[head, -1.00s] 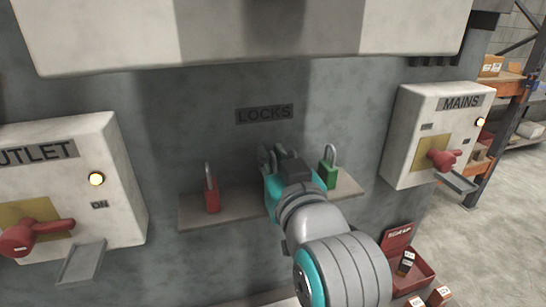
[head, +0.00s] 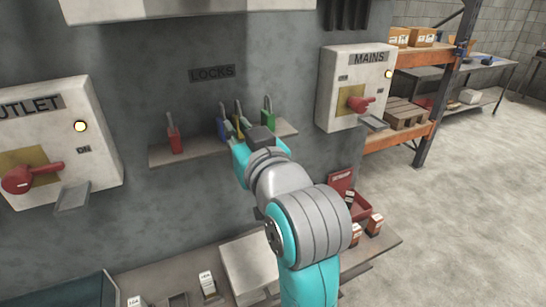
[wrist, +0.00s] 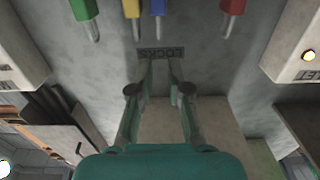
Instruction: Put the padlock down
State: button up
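A red padlock (head: 175,142), a blue padlock (head: 223,129), a yellow padlock (head: 238,128) and a green padlock (head: 267,118) stand upright on the grey shelf (head: 196,150) under the LOCKS sign (head: 211,74). The blue and yellow ones stand close together; my gripper partly covers them in the head view. The wrist view is upside down, with the green (wrist: 83,10), yellow (wrist: 132,9), blue (wrist: 157,8) and red (wrist: 233,6) padlocks along its top edge. My gripper (wrist: 161,65) has its fingers apart, with nothing between them, and is clear of the padlocks.
The OUTLET box (head: 95,140) with a red handle stands left, the MAINS box (head: 335,90) right. Below are a workbench (head: 375,258), a red open case (head: 358,204) and small boxes. Orange shelving (head: 428,130) stands at the right beside free floor.

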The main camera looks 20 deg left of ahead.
jog(key=d+f+m+t+h, duration=0.1)
jog(key=d+f+m+h, duration=0.15)
jog(key=d+f, duration=0.85)
jog(key=d+f+m+t+h, duration=0.25)
jog(key=d+f, duration=0.45)
jog(key=f, duration=0.7)
jog(key=s+d+f+m+h, duration=0.2)
jog(key=s+d+f+h, duration=0.2)
jog(key=s+d+f, duration=0.75)
jog(key=s+d+m+h, duration=0.1)
jog(key=s+d, duration=0.3)
jog(key=s, duration=0.4)
jog(key=s+d+f+m+h, duration=0.1)
jog(key=s+d+h, duration=0.1)
jog(key=s+d, duration=0.3)
jog(key=s+d+f+m+h, duration=0.1)
jog(key=s+d, duration=0.3)
jog(key=s, duration=0.7)
jog(key=shift+s+d+h, duration=0.35)
jog(key=shift+h, duration=0.05)
jog(key=shift+f, duration=0.1)
